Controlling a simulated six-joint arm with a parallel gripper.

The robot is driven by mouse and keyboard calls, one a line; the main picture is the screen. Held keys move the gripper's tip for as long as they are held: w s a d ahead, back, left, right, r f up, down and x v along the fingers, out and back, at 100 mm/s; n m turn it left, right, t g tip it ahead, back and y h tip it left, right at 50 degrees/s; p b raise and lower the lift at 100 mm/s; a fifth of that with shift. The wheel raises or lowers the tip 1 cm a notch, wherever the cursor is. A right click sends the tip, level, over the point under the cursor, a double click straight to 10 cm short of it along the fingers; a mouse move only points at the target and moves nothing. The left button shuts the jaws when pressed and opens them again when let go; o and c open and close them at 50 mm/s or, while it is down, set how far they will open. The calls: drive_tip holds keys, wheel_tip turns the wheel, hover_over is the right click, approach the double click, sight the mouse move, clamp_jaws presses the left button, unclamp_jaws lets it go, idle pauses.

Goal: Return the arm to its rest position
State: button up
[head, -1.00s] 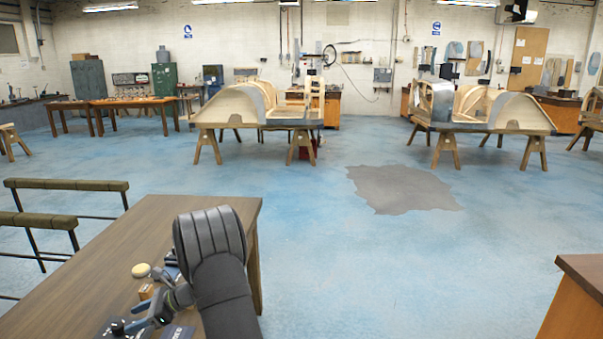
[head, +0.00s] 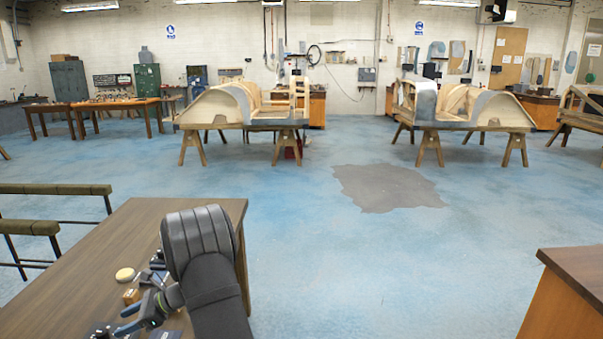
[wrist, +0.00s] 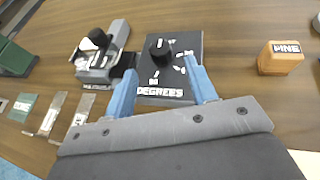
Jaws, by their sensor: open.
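My gripper (wrist: 160,66) is open, its two blue fingers spread and nothing held between them. In the wrist view it is over a dark plate (wrist: 155,93) marked "DEGREES", which has a black knob and small white pieces on it. I cannot tell whether the fingers touch the plate. In the head view my gripper (head: 128,320) is low over the left part of the wooden table (head: 110,262), with my dark arm bent above it and hiding part of the tabletop.
A grey device (wrist: 103,60) with a black knob stands beside the plate. A wooden block (wrist: 280,62) marked "PINE" is at right, a green box (wrist: 14,58) at left. A pale round disc (head: 125,274) lies on the table. A second bench (head: 570,290) stands at right, with open floor between.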

sight(105, 332)
drive_tip(key=x, duration=0.8)
drive_tip(key=shift+s+a+f, duration=0.1)
drive_tip(key=shift+a+f, duration=0.1)
drive_tip(key=shift+a, duration=0.1)
drive_tip(key=shift+d+r+m+t, duration=0.2)
drive_tip(key=shift+m+t, duration=0.6)
drive_tip(key=shift+t, duration=0.1)
drive_tip(key=v, duration=1.7)
drive_tip(key=s+a+r+n+h, duration=0.1)
drive_tip(key=r+n+h, duration=0.1)
drive_tip(key=r+n, duration=0.4)
drive_tip(key=s+a+r+n+g+h, duration=0.1)
drive_tip(key=r+n, duration=0.4)
drive_tip(key=n, duration=0.9)
drive_tip(key=shift+a+r+n+g+h, duration=0.3)
drive_tip(key=shift+a+r+h, duration=0.15)
drive_tip(key=shift+h, duration=0.45)
drive_tip(key=shift+s, duration=0.15)
